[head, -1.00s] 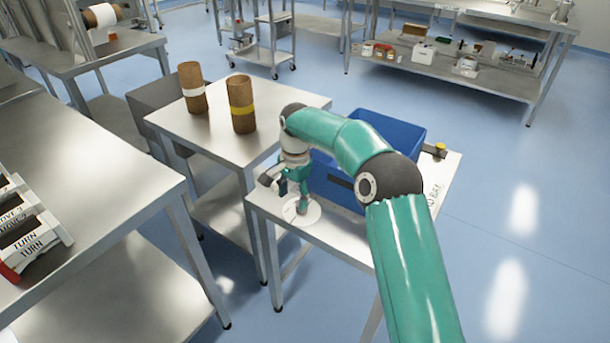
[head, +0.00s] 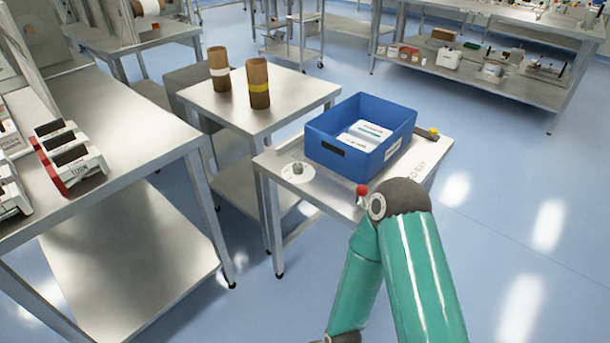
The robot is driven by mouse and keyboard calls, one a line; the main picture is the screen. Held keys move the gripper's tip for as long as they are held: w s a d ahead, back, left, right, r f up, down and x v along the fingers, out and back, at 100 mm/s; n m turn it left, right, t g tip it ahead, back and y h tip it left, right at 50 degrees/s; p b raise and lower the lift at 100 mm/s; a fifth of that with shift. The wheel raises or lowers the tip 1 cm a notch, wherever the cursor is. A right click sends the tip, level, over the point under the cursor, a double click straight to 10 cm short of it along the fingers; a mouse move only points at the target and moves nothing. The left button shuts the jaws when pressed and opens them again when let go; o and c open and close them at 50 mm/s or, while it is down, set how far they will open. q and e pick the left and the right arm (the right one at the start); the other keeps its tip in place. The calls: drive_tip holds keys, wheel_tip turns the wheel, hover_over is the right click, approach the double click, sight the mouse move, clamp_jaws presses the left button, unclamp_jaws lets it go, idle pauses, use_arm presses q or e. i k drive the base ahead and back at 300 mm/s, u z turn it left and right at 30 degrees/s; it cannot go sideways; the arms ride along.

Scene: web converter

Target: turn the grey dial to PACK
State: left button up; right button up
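The grey dial (head: 298,168) is a small knob on a round white plate (head: 288,174). It sits at the near left corner of a small steel table (head: 272,159), left of the blue bin. The marks on the plate are too small to read, so I cannot tell which position the dial points to. Nothing touches the dial. My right arm comes in from the lower right and folds down towards the bottom edge; its gripper is out of the frame. My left gripper is not in view.
A blue bin (head: 336,155) with white packs inside stands behind the dial. A red-knobbed part (head: 361,190) is at the table's front edge. Two brown tubes (head: 258,83) stand on the table behind. A steel bench (head: 120,130) holds labelled holders on the left.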

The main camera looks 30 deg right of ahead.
sight(299, 166)
drive_tip(key=u, duration=0.05)
drive_tip(key=k, duration=0.2)
drive_tip(key=z, duration=0.65)
drive_tip(key=i, duration=1)
drive_tip(key=u, duration=0.65)
